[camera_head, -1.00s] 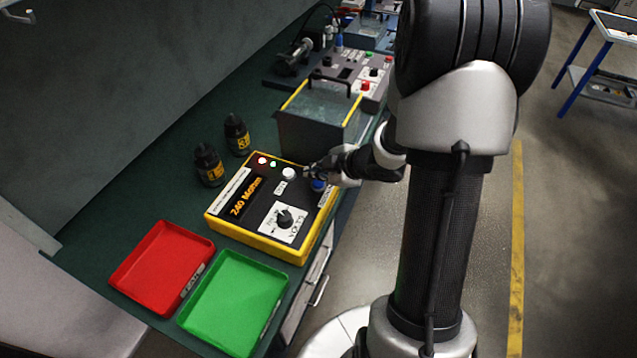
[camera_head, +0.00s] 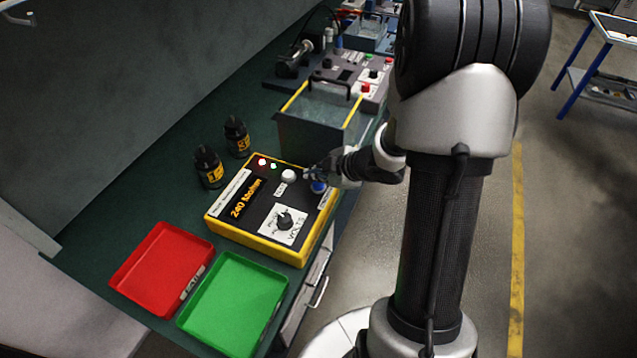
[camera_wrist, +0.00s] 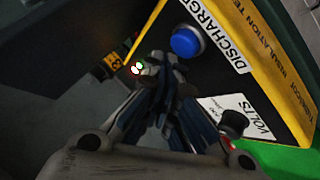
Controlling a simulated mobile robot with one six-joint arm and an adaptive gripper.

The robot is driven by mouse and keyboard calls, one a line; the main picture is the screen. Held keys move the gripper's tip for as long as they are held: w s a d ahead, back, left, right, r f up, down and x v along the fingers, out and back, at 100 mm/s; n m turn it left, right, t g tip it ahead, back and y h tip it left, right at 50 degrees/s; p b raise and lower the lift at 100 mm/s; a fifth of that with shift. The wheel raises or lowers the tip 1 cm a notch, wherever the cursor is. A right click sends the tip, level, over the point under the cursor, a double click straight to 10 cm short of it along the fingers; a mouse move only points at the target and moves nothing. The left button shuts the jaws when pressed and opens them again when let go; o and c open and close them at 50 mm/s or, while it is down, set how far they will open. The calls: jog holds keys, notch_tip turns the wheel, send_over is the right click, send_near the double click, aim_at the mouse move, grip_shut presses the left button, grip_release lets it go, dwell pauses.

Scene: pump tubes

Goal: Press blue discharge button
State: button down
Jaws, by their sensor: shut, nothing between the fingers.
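The insulation tester is a yellow-edged black box (camera_head: 262,225) on the green bench, its display reading about 240 Mohm. Its blue discharge button (camera_head: 319,187) is at the far right corner of the panel. In the wrist view the blue button (camera_wrist: 186,41) stands beside the DISCHARGE label, fully visible. My gripper (camera_head: 310,173) is shut and empty, just behind and left of the blue button and near the white button (camera_head: 289,175). In the wrist view the shut fingertips (camera_wrist: 160,58) are beside the blue button, apart from it in the picture; their height above the panel is unclear.
A black dial (camera_head: 284,221) is on the panel. A red tray (camera_head: 150,300) and a green tray (camera_head: 215,348) lie in front. Two dark bottles (camera_head: 208,166) stand left of the tester. A glass tank with yellow edges (camera_head: 310,135) stands close behind my gripper.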

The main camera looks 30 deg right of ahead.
aim_at(317, 186)
jog(key=shift+f, duration=0.4)
jog(key=shift+f+b, duration=0.65)
jog(key=shift+b, duration=0.1)
dwell(0.7)
dwell(0.3)
jog(key=shift+r+p, duration=1.1)
jog(key=shift+p, duration=0.05)
notch_tip(317, 186, up, 5)
jog(key=p, duration=0.5)
